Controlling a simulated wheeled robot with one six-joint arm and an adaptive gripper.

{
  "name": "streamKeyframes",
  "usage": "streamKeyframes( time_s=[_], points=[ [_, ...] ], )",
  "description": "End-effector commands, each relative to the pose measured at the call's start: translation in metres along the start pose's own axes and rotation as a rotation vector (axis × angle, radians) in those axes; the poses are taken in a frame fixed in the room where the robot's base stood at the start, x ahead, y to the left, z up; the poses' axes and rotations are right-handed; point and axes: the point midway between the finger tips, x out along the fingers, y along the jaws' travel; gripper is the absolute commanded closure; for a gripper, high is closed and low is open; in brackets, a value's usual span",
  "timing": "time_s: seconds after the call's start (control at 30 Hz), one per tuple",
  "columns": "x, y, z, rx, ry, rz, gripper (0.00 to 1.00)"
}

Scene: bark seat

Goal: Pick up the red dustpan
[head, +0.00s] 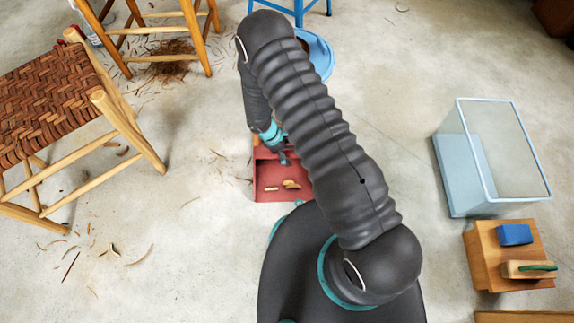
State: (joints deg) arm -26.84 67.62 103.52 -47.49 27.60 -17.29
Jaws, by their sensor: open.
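A red dustpan (272,191) lies on the concrete floor just beyond my base, left of my arm. A few pale wood chips (290,184) lie in its pan. My gripper (284,160) hangs over the far part of the dustpan, with the arm curving above it. Its jaws are small here, and it is open. The arm hides the dustpan's right side, and I cannot tell whether the gripper touches it.
A woven-seat wooden chair (45,105) stands at the left, with another wooden seat's legs (195,35) behind. A blue stool (297,12) and round blue dish (320,57) are at the back. A clear blue-edged bin (455,175) and wooden box (484,262) stand right.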

Motion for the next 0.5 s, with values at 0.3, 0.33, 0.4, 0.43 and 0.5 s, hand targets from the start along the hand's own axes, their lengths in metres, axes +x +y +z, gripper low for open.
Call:
streamKeyframes(
  time_s=[0.3, 0.33, 0.4, 0.43, 0.5],
  points=[
    [-0.0003, 0.0001, -0.0001, 0.0, 0.0, 0.0, 0.5],
    [-0.0004, 0.0001, -0.0001, 0.0, 0.0, 0.0, 0.57],
    [-0.0003, 0.0, -0.0001, 0.0, 0.0, 0.0, 0.75],
    [-0.0003, 0.0, -0.0001, 0.0, 0.0, 0.0, 0.82],
    [-0.0005, 0.0, -0.0001, -0.001, 0.0, 0.0, 0.85]
  ],
)
